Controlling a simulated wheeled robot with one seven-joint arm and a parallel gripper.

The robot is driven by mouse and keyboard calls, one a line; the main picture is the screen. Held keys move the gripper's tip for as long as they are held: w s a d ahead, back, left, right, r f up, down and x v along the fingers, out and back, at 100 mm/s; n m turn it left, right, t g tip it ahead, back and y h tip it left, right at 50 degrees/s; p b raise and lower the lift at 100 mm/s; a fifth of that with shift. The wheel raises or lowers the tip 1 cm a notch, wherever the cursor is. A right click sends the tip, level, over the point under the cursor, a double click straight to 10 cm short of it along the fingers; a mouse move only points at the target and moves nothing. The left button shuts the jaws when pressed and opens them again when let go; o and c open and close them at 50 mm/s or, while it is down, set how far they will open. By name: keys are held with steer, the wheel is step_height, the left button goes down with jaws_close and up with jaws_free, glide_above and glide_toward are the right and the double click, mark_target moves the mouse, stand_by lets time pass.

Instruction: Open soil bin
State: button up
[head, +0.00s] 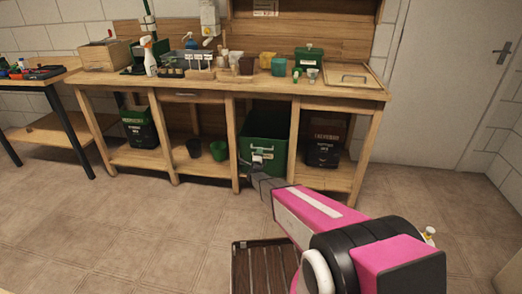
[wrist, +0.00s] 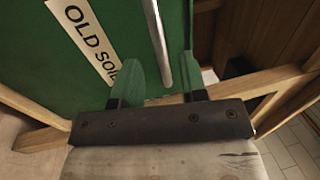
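The soil bin is a green box under the workbench, and its front (head: 265,122) shows in the head view. In the wrist view its green face (wrist: 60,60) fills much of the upper left, with a white label (wrist: 85,38) reading "OLD SOIL", partly hidden. A grey metal bar handle (wrist: 158,45) runs down the face. My gripper (wrist: 156,82) is open, its two fingers on either side of the handle's line. The handle's lower end shows in the gap between them. I cannot tell whether the fingers touch it. In the head view my gripper (head: 258,165) is in front of the bin.
The wooden workbench (head: 190,92) carries pots, a spray bottle (head: 149,57) and a green box (head: 308,60). Bench legs (head: 231,140) stand either side of the bin. Dark bags (head: 322,147) sit on the lower shelf. The tiled floor (head: 120,230) at the left is clear.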

steer(key=x, duration=0.5)
jaws_close()
steer(key=r+v, duration=0.3)
steer(key=v, duration=1.4)
steer(key=s+r+v, duration=0.1)
steer(key=r+v, duration=0.2)
steer(key=v, duration=1.4)
steer(key=shift+a+r, duration=0.2)
steer(key=shift+r, duration=0.1)
jaws_free()
